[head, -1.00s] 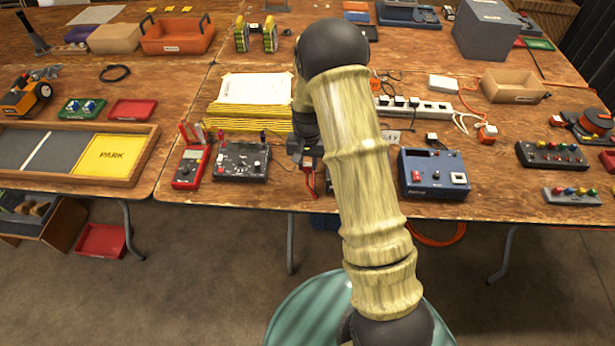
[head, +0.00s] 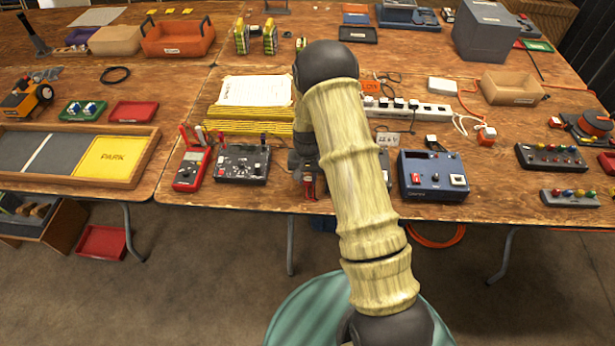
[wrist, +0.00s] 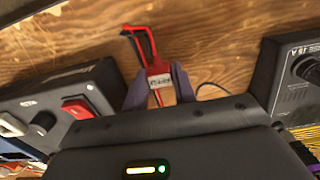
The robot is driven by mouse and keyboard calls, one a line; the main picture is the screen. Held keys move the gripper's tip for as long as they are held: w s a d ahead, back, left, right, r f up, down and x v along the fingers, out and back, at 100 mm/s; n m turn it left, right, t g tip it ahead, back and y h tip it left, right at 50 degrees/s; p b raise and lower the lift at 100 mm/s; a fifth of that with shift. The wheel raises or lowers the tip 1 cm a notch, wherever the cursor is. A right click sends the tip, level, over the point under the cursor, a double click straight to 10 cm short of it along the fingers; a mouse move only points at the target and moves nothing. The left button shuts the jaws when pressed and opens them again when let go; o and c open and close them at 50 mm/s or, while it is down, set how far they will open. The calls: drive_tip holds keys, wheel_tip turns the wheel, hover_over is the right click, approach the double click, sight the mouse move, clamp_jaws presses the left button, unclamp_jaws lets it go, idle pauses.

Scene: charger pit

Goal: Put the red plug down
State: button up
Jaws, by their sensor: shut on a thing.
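The red plug (wrist: 157,70) shows in the wrist view between my gripper's two fingers (wrist: 156,85), with a small pale label and a red and dark lead reaching up from it. My gripper is shut on it. The wood tabletop lies behind the plug; I cannot tell whether the plug touches it. In the head view, the red of the plug (head: 309,187) shows by the table's front edge, below my gripper (head: 306,174). My arm hides part of the table there.
A dark box with knobs (head: 242,163) and a red multimeter (head: 192,167) stand left of my gripper. A blue-grey box with a red switch (head: 434,178) stands to the right. Bare wood (wrist: 215,45) lies around the plug.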

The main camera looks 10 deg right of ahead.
sight(307, 178)
drive_tip(key=shift+f, duration=0.2)
drive_tip(key=o, duration=1)
drive_tip(key=shift+d+r, duration=0.1)
drive_tip(key=shift+r, duration=0.6)
wheel_tip(307, 178, up, 11)
drive_tip(key=shift+b, duration=0.3)
